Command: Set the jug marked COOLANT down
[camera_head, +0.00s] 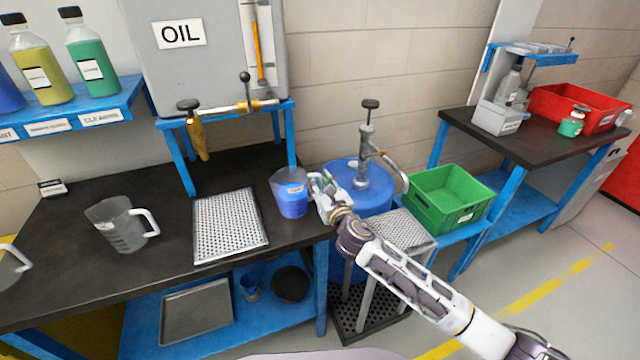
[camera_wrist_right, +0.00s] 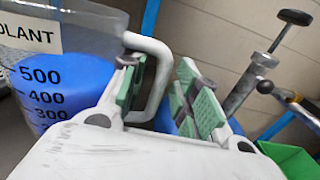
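The jug marked COOLANT (camera_head: 292,197) holds blue liquid and appears to stand upright on the black bench top, right of a perforated metal tray (camera_head: 230,227). In the right wrist view the jug (camera_wrist_right: 75,85) fills the left side, with part of its label and the numbers facing me. My right gripper (camera_head: 322,190) is at the jug's handle side. In the wrist view its green-padded fingers (camera_wrist_right: 162,88) are apart, one on each side of the white handle (camera_wrist_right: 158,75), with gaps visible beside it. My left gripper is not in view.
An empty clear jug (camera_head: 120,228) stands left of the tray. A blue drum (camera_head: 345,178) with a hand pump (camera_head: 365,145) is behind my right arm, and a green crate (camera_head: 448,198) is to its right. The OIL tank (camera_head: 215,70) stands behind on a blue stand.

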